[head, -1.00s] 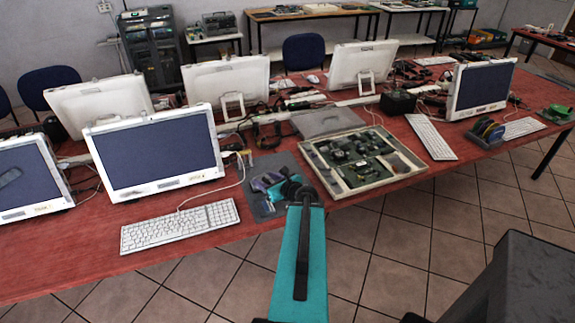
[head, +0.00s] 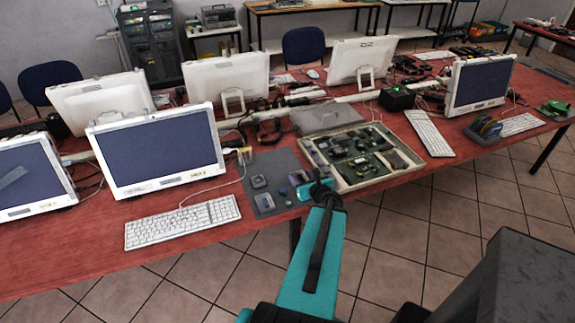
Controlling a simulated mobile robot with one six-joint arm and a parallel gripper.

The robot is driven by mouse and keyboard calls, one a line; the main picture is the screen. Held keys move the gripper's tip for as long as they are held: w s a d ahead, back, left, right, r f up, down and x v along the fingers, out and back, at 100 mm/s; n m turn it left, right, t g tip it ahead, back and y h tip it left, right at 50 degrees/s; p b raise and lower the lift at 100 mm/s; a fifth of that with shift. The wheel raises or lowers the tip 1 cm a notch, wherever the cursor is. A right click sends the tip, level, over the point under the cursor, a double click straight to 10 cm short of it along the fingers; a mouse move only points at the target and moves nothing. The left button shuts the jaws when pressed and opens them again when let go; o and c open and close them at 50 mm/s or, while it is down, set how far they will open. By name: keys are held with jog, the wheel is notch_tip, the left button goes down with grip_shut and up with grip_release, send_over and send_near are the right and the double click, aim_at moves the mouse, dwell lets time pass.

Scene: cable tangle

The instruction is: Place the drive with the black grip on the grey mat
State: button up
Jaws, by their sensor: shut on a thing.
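The grey mat (head: 279,160) lies on the red table, right of the white keyboard. A small dark item (head: 258,182) and another dark item (head: 264,203) lie on it. My gripper (head: 301,179) is over the mat's right edge, near the tray of boards. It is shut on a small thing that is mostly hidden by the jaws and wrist. A purplish-grey part shows there, and I cannot tell whether it is jaw or held thing. I cannot make out a black grip on any drive at this size.
The tray of circuit boards (head: 402,184) stands right of my gripper. A grey flat panel (head: 328,118) lies behind it. A monitor (head: 158,152) and the white keyboard (head: 182,222) are to the left. Cables (head: 265,130) lie tangled behind the mat.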

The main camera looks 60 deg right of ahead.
aim_at(297, 172)
jog(key=shift+w+d+f+b, duration=0.1)
jog(key=shift+f+b, duration=0.05)
jog(key=shift+b, duration=0.15)
jog(key=shift+w+d+f+b, duration=0.15)
jog(key=shift+w+d+b, duration=0.2)
jog(key=shift+b, duration=0.75)
jog(key=w+d+b, duration=0.1)
jog(key=b, duration=0.4)
jog(key=w+d+b, duration=0.1)
jog(key=w+b, duration=0.1)
jog(key=b, duration=0.2)
jog(key=shift+w+d+f+b, duration=0.1)
jog(key=shift+d+f+b, duration=0.05)
jog(key=shift+b, duration=0.25)
jog(key=w+d, duration=0.4)
jog(key=w, duration=0.1)
jog(key=w+d, duration=0.2)
jog(key=w, duration=0.1)
jog(key=shift+w+d+f, duration=0.2)
jog(key=shift+d+f, duration=0.1)
jog(key=shift+d, duration=0.05)
jog(key=shift+f+b, duration=1.65)
jog(key=shift+f, duration=0.15)
jog(key=shift+f, duration=0.1)
